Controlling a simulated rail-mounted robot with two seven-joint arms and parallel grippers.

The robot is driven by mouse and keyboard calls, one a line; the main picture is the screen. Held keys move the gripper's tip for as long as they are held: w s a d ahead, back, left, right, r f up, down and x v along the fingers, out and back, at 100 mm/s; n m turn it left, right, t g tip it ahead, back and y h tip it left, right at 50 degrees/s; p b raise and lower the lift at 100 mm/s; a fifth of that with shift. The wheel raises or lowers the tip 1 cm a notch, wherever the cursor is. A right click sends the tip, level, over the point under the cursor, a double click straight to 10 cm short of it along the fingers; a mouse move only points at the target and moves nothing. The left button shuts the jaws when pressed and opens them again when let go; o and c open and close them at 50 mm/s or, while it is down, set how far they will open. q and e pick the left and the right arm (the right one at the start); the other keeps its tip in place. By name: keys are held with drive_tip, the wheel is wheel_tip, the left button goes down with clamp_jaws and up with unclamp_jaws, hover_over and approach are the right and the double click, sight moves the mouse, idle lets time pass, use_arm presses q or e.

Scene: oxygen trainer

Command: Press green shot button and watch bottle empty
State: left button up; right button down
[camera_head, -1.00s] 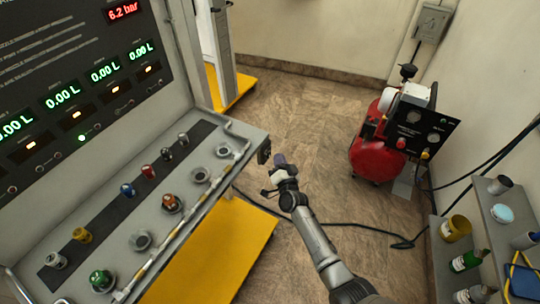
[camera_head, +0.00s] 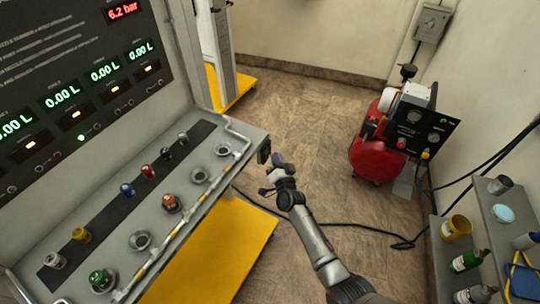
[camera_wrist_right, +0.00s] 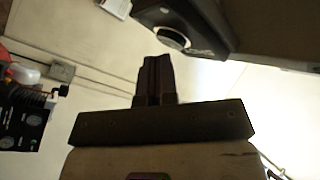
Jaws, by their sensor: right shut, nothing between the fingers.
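The trainer console (camera_head: 230,168) stands on the left. A green-topped fitting (camera_head: 101,280) sits at the console's near end. My left gripper is out of view.
The display panel (camera_head: 70,70) reads 6.2 bar and several 0.00 L. A red compressor (camera_head: 378,155) stands on the floor at right. Shelves at the right edge hold a green bottle (camera_head: 466,261). A yellow base plate (camera_head: 215,255) lies under the console. A dark cable crosses the floor.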

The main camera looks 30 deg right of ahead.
drive_tip(key=shift+w+a, duration=0.1)
drive_tip(key=shift+w, duration=0.1)
idle(0.3)
drive_tip(key=shift+s, duration=0.15)
drive_tip(key=shift+s+d+p, duration=0.3)
drive_tip(key=shift+s, duration=0.15)
idle(0.3)
drive_tip(key=s+d, duration=0.1)
drive_tip(key=s+p, duration=0.1)
drive_tip(key=s, duration=0.1)
drive_tip(key=s+d+p, duration=0.1)
drive_tip(key=s, duration=0.1)
drive_tip(key=shift+s+d, duration=0.2)
drive_tip(key=shift+d, duration=0.1)
idle(0.9)
